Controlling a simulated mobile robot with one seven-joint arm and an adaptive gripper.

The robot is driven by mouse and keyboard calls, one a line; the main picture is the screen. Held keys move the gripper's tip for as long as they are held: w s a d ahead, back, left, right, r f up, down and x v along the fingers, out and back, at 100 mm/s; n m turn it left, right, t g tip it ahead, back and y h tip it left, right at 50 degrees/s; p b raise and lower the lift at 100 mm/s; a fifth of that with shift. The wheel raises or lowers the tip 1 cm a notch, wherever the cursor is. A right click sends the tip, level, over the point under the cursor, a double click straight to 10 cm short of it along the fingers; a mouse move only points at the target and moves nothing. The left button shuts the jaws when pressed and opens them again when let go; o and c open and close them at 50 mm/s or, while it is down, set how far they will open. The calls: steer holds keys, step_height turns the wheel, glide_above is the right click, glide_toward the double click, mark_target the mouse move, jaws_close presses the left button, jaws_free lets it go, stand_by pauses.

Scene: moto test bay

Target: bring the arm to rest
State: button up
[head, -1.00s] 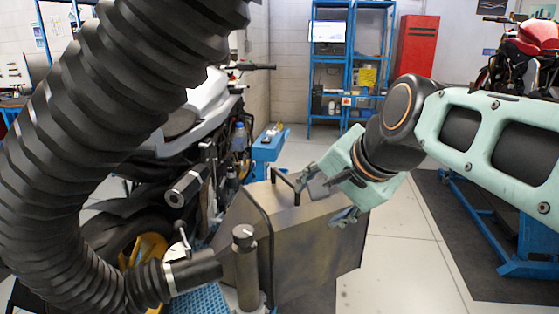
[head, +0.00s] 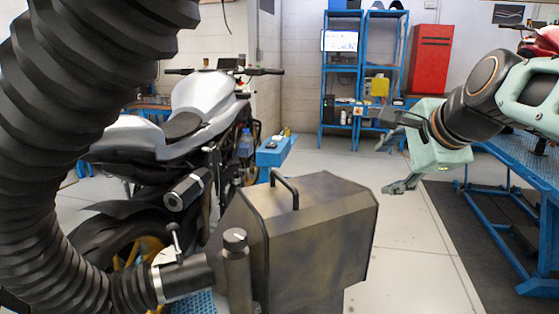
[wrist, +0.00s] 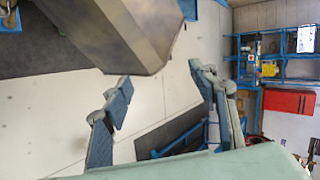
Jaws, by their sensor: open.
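My gripper (head: 392,158) is open and empty in the head view. It is in the air to the right of the metal box with a black handle (head: 318,232), apart from it, with its fingers pointing left. My mint-green arm comes in from the right edge. In the wrist view my gripper's two fingers (wrist: 165,110) are spread wide with nothing between them. The box (wrist: 125,30) shows there at the top, beyond the fingers.
A thick black ribbed hose (head: 50,130) fills the left side and joins the box. A silver motorcycle (head: 165,145) stands behind it. Blue shelves (head: 340,75) and a red cabinet (head: 431,58) are at the back. A blue lift (head: 530,165) stands at right. Pale floor (head: 400,250) is clear between.

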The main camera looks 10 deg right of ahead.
steer(key=shift+w+d, duration=0.1)
steer(key=shift+d, duration=0.15)
steer(key=s+a+f+n+g+p, duration=0.2)
steer(key=s+a+n+p, duration=0.3)
steer(key=s+a+n, duration=0.3)
steer(key=s+a+f+n+g+p, duration=0.2)
steer(key=s+a+f+n+p, duration=0.3)
steer(key=s+a+n, duration=0.3)
steer(key=a+n, duration=0.1)
steer(key=n, duration=0.2)
steer(key=shift+f+p, duration=0.15)
steer(key=shift+p, duration=0.2)
